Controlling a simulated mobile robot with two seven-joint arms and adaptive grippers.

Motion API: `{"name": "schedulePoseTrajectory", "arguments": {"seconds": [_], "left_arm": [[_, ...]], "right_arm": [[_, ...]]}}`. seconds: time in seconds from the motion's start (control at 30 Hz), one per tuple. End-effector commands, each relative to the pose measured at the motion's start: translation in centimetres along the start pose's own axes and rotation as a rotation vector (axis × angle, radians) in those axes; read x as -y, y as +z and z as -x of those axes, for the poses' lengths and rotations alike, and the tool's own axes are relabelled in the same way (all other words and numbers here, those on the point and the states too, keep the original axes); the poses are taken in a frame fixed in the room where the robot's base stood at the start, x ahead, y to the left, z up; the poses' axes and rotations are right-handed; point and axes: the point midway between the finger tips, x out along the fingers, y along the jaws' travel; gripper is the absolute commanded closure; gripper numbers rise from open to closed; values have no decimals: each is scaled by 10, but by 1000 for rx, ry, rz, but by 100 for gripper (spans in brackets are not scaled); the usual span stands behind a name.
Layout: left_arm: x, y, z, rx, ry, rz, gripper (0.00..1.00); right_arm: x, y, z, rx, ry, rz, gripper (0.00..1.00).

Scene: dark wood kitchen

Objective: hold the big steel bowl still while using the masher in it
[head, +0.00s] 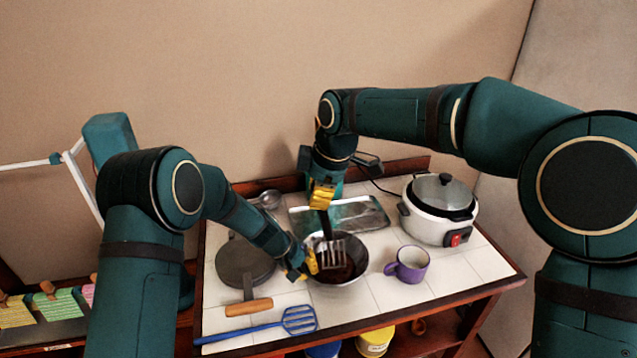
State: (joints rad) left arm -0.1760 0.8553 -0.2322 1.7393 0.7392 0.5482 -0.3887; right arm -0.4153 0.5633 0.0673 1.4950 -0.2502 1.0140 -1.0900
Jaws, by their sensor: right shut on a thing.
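The big steel bowl (357,251) stands upright near the front middle of the white tiled worktop, with dark contents inside. My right gripper (322,197) is above it, shut on the black handle of the masher (333,251). The masher points down, and its slotted steel head is inside the bowl. Whether the head touches the contents is hard to tell. My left gripper (309,265) is low at the bowl's left rim. Its fingers are small and partly hidden, so whether they grip the rim cannot be seen.
A purple mug (411,265) stands close right of the bowl, with a white cooker (438,224) behind it. A dark round pan (244,262) and a blue slotted turner (299,319) lie left. The front right tiles are clear.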

Motion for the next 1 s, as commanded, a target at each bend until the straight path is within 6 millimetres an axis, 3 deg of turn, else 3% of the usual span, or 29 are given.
{"name": "schedulePoseTrajectory", "arguments": {"seconds": [0.5,1.0], "left_arm": [[0,1,-1,2,-1,0,100],[0,1,-1,2,-1,0,100]], "right_arm": [[6,8,-35,0,-1,0,100],[7,9,-39,-1,1,-1,100]]}}
